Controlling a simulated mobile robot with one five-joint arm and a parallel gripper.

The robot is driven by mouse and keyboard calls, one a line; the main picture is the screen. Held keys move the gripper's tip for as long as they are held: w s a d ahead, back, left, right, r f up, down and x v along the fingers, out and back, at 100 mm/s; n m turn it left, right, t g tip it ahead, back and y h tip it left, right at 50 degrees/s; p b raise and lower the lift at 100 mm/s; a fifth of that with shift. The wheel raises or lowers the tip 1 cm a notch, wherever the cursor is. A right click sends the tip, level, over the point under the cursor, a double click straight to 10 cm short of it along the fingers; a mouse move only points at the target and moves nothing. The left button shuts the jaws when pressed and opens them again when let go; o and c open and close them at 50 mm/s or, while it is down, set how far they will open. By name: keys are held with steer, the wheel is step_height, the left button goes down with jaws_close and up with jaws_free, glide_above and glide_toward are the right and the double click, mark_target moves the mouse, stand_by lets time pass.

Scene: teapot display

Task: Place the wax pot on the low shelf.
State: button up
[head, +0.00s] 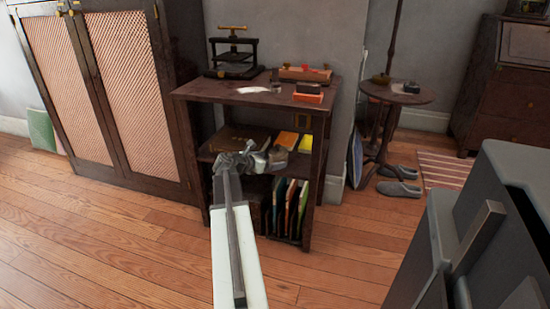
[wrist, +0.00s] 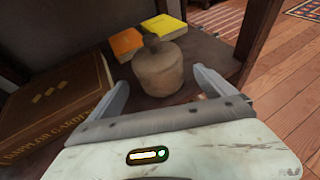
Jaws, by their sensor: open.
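The wax pot (wrist: 160,70), a squat grey-brown pot with a small knob on top, stands upright on the shelf (wrist: 215,52) below the stand's top. In the head view the pot (head: 278,155) shows small beside my gripper (head: 262,157). In the wrist view my gripper (wrist: 160,80) is open, with one finger on each side of the pot's lower body. I cannot tell whether either finger touches it.
A thick brown book (wrist: 55,110) lies left of the pot. Orange (wrist: 127,42) and yellow (wrist: 166,26) books lie behind it. The stand's top (head: 205,90) carries a press (head: 234,60) and small items.

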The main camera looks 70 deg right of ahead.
steer(key=p+v, duration=0.2)
steer(key=v, duration=0.6)
steer(key=shift+w, duration=0.1)
steer(key=w+a+f+m+t+y, duration=0.25)
steer(key=w+a+f+m, duration=0.2)
steer(key=w+a, duration=0.75)
steer(key=w+a+f+m+t+y, duration=0.25)
steer(key=w+a+f, duration=0.4)
steer(key=a, duration=0.95)
steer(key=w+a+f+m+y, duration=0.1)
steer(key=w+a+m+y, duration=0.1)
steer(key=a, duration=1.7)
steer(key=w+a+f+m+y, duration=0.2)
steer(key=a+m+y, duration=0.3)
steer(key=a, duration=1.5)
steer(key=shift+f+g+y, duration=0.3)
steer(key=shift+y, duration=0.1)
